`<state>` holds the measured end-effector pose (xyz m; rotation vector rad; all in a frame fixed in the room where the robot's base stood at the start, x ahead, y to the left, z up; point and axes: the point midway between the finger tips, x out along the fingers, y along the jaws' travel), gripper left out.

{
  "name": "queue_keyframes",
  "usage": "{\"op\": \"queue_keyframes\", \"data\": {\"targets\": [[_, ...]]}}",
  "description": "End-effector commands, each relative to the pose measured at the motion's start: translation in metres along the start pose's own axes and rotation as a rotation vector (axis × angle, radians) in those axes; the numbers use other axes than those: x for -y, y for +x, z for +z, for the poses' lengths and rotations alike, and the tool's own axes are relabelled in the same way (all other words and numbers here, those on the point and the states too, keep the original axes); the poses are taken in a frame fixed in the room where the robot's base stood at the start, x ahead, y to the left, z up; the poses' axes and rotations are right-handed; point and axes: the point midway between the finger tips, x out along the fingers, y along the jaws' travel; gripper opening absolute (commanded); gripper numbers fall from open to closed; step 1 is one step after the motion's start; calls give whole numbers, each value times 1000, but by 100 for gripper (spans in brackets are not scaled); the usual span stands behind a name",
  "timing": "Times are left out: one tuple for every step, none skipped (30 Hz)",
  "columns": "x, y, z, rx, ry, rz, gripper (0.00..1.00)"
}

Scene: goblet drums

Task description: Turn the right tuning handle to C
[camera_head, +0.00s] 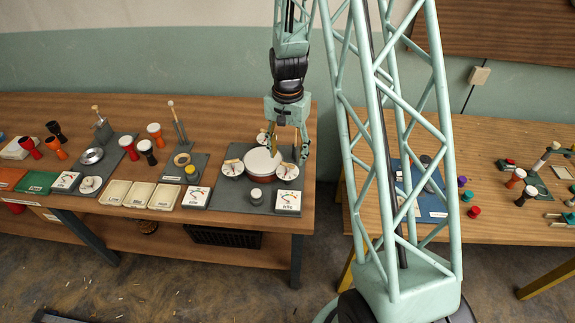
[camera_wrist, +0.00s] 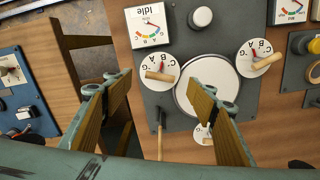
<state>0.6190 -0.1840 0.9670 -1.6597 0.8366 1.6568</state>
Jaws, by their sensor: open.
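The drum station is a dark grey panel (camera_head: 220,200) with a round pale drum head (camera_head: 262,162). White dials lettered with notes sit around the drum head. The right dial (camera_head: 288,171) has a wooden tuning handle (camera_head: 289,165). In the wrist view, which is turned around, this dial (camera_wrist: 146,68) is left of the drum head (camera_wrist: 207,85), its handle (camera_wrist: 160,76) lying nearly level. I cannot tell which letter it marks. My gripper (camera_head: 289,148) is open and empty above the right side of the panel. In the wrist view its fingers (camera_wrist: 164,90) stand apart, with the handle between them.
The left dial (camera_head: 231,167) and back dial (camera_wrist: 204,133) are close by. A gauge card reading "idle" (camera_wrist: 147,27) and a pale knob (camera_wrist: 200,17) are at the front. Pale trays (camera_head: 138,193) stand left.

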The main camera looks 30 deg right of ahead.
Motion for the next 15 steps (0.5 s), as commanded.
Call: {"op": "queue_keyframes", "data": {"targets": [[0,6,0,2,0,1,52],[0,9,1,2,0,1,52],[0,13,1,2,0,2,52],[0,16,1,2,0,2,52],[0,19,1,2,0,1,52],[0,23,0,2,0,1,52],[0,26,1,2,0,1,52],[-1,29,1,2,0,2,52],[-1,32,1,2,0,2,52],[0,35,1,2,0,1,52],[0,37,1,2,0,1,52],[0,40,0,1,0,1,52],[0,42,0,1,0,1,52],[0,44,0,1,0,1,52],[0,46,1,2,0,1,52]]}}
